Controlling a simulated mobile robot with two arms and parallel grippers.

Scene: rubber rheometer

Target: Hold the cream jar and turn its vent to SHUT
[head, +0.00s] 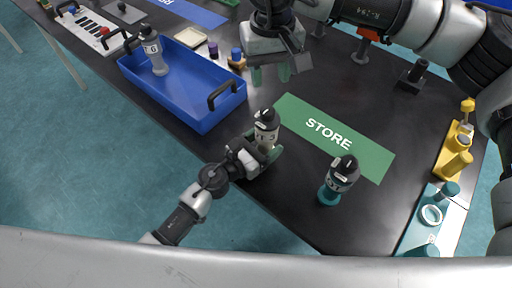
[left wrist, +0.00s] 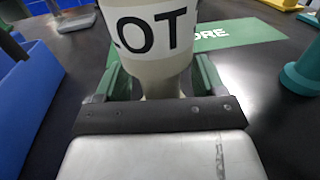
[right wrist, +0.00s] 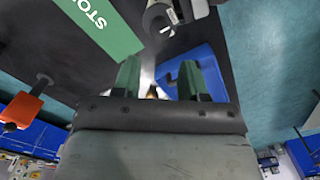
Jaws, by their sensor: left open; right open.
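The cream jar (head: 266,137) stands upright on the black table, with a black cap (head: 267,116) carrying a light mark on top. The cap's vent setting is too small to read. My left gripper (head: 264,156) is open around the jar's lower body; in the left wrist view the jar (left wrist: 152,70) stands between the green fingers, with part of a label, "OT", showing. My right gripper (head: 270,74) is open and empty, behind the jar and above the table. It also shows in the right wrist view (right wrist: 159,82).
A green STORE mat (head: 292,113) lies behind and right of the jar. A teal jar with a black cap (head: 330,192) stands at the mat's front edge. A blue tray (head: 196,112) holding a grey jar (head: 156,58) is at left. Yellow and teal fixtures stand at the right edge.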

